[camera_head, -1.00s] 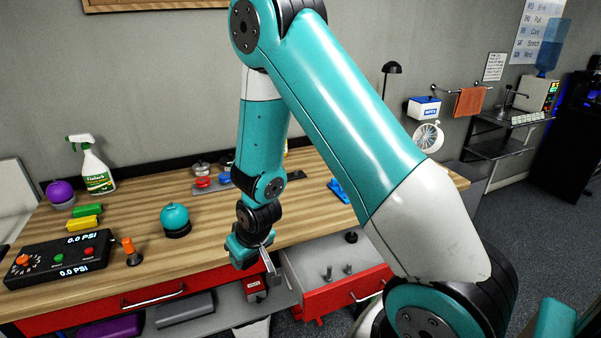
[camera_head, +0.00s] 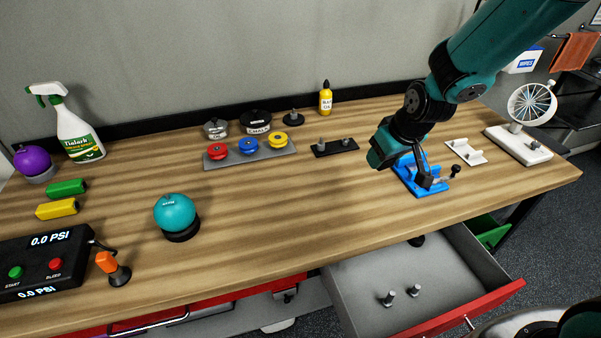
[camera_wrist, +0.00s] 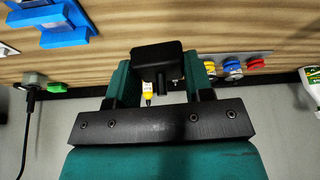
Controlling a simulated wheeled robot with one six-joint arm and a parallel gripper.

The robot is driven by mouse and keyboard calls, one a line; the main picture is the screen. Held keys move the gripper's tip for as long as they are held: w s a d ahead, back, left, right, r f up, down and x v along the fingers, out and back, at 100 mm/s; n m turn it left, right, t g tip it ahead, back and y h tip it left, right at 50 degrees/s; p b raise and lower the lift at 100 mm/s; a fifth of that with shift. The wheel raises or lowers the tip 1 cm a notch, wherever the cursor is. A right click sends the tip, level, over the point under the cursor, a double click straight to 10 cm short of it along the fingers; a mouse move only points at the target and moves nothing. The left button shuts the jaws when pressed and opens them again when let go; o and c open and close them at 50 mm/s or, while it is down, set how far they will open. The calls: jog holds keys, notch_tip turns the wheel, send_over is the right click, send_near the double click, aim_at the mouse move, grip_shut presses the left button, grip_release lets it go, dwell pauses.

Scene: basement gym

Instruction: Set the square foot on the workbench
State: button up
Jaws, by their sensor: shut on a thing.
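My gripper (camera_head: 405,158) is over the right part of the workbench (camera_head: 290,205), in front of the blue fixture (camera_head: 432,190) in the head view. It is shut on a small black block-like piece, the square foot (camera_wrist: 157,58), which shows between the fingers in the wrist view. In the head view the foot is dark against the dark fingers and hard to make out. I cannot tell whether it touches anything below.
An open drawer (camera_head: 365,285) with two grey pegs juts out below the bench front. A black plate with pegs (camera_head: 334,147), a white bracket (camera_head: 466,151) and a white-based wheel (camera_head: 520,146) stand nearby. The bench middle is clear, right of the teal ball (camera_head: 175,213).

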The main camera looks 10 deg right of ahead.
jog(key=n+b, duration=0.1)
jog(key=w+a+r+n+b, duration=0.1)
jog(key=b, duration=0.1)
jog(key=w+a+n+y+b, duration=0.1)
jog(key=shift+a+r+n+g, duration=0.25)
jog(key=shift+n+g, duration=0.05)
jog(key=shift+g, duration=0.1)
notch_tip(320, 180, up, 4)
jog(key=a+n+y+b, duration=0.1)
jog(key=a+n+b, duration=0.1)
jog(key=n+b, duration=0.1)
jog(key=g, duration=0.1)
send_near(349, 203)
jog(key=shift+n, duration=0.3)
jog(key=p+x, duration=0.1)
jog(key=x, duration=0.5)
jog(key=shift+f, duration=0.25)
jog(key=shift+f, duration=0.1)
jog(key=o, duration=0.9)
